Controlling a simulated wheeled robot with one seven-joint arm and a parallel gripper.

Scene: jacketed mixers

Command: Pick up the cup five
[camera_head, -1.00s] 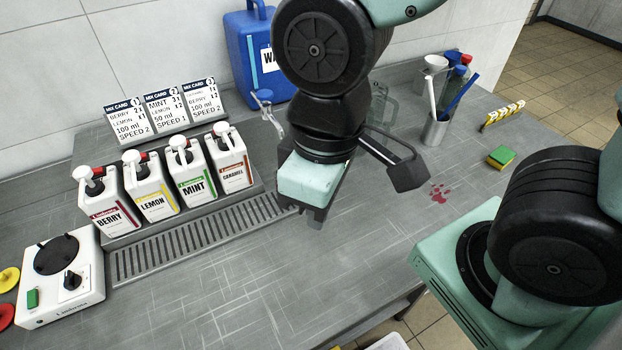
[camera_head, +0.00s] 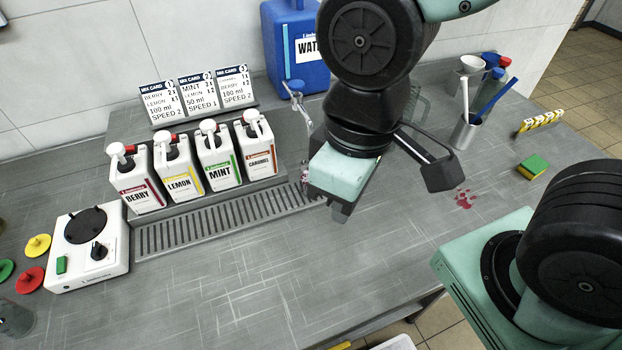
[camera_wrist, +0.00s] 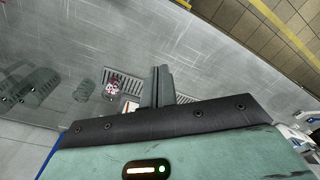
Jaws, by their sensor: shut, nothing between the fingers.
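My gripper (camera_head: 341,212) is above the counter by the right end of the drip grate. In the wrist view its two fingers (camera_wrist: 161,88) are together with nothing between them. A small red-and-white thing (camera_wrist: 112,88) lies by the grate, left of the fingers; it may be a clear vessel, but I cannot tell. A dark see-through cup (camera_head: 14,320) is cut off at the lower left edge in the head view. No cup that I can see shows the number five, so I cannot tell which is cup five.
Four pump bottles, including berry (camera_head: 140,187), stand behind the grate (camera_head: 220,222). A white mixer base (camera_head: 87,247) is at left. A clear jug (camera_head: 418,105) is partly behind my arm. A metal holder (camera_head: 465,134) and sponge (camera_head: 533,167) are at right. The front counter is clear.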

